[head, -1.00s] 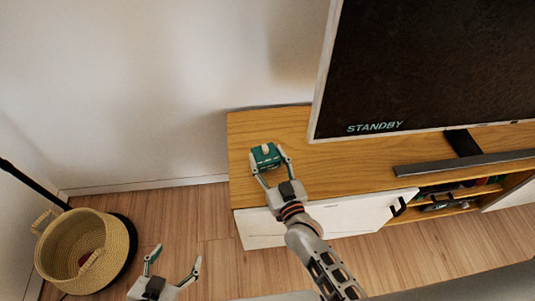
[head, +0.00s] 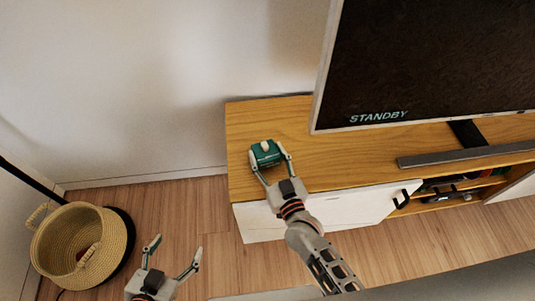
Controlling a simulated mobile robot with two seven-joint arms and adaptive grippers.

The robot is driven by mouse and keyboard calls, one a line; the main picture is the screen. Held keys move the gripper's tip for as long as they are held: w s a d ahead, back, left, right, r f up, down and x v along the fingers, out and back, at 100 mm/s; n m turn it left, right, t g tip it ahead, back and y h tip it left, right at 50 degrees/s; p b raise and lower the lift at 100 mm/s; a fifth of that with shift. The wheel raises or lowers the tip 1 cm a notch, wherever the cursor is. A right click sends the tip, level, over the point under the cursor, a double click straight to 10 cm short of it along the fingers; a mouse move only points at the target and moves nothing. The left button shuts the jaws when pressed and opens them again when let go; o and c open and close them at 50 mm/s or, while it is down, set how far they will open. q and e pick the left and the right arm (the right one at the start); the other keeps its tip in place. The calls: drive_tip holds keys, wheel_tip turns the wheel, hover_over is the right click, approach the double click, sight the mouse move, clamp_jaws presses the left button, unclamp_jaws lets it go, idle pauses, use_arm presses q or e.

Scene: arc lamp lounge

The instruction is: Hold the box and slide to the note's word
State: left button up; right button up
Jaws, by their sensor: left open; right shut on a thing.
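A small green box (head: 267,153) with a pale knob-like piece on top sits on the wooden cabinet top (head: 330,165), near its left end. My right gripper (head: 269,160) is shut on the box, one finger on each side. My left gripper (head: 172,257) is open and empty at the bottom left, over the floor and apart from the cabinet. No note can be made out, and any markings on the box are too small to read.
A television (head: 430,65) showing "STANDBY" stands on the cabinet at the right, with a dark soundbar (head: 465,157) before it. A woven basket (head: 80,250) stands on the floor at the left. The cabinet top between box and television is clear.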

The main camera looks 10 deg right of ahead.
use_arm(q)
drive_tip(key=shift+s+f, duration=0.1)
drive_tip(key=shift+s+f, duration=0.15)
drive_tip(key=shift+f, duration=0.25)
drive_tip(key=shift+f, duration=0.1)
drive_tip(key=shift+a+r, duration=0.1)
drive_tip(key=shift+r, duration=0.1)
idle(0.4)
